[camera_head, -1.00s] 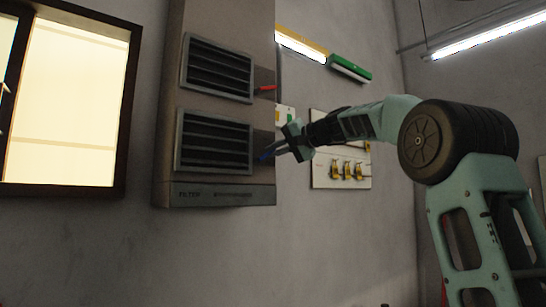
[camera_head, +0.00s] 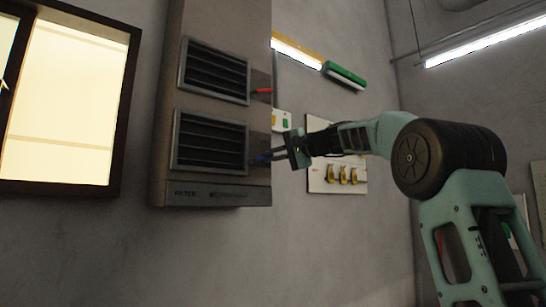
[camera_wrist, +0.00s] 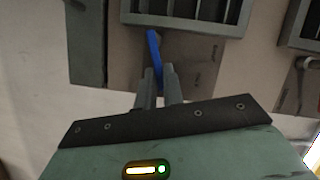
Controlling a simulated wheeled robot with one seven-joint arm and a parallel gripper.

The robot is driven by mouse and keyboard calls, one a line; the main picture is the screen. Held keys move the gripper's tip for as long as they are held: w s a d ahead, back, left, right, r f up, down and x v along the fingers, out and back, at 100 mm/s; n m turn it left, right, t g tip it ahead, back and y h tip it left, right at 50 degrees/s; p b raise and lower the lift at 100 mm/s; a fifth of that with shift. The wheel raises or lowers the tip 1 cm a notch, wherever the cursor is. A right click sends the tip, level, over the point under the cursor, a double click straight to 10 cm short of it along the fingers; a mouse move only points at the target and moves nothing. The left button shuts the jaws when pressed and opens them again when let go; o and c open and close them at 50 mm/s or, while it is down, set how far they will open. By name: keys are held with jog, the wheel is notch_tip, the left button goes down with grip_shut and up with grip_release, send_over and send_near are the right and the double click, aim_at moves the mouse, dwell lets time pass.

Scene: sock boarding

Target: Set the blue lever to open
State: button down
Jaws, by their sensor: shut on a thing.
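The blue lever (camera_head: 264,157) sticks out from the right side of the tall filter cabinet (camera_head: 216,195), level with the lower vent. My gripper (camera_head: 284,154) is at its outer end, with the jaws shut on it. In the wrist view the blue lever (camera_wrist: 154,52) runs up from between the two fingers (camera_wrist: 158,82), tilted slightly. Its gripped end is partly hidden by the fingers.
A red lever (camera_head: 263,90) sits above, beside the upper vent (camera_head: 214,70). A panel with several yellow switches (camera_head: 343,175) is on the wall behind my arm. A window (camera_head: 70,100) is at left. The space below the cabinet is clear.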

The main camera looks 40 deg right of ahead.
jog(key=c, duration=1.5)
grip_release()
jog(key=b+v, duration=0.4)
jog(key=v, duration=1.3)
jog(key=shift+s+d, duration=0.2)
jog(key=shift+d, duration=0.05)
jog(key=shift+f, duration=0.1)
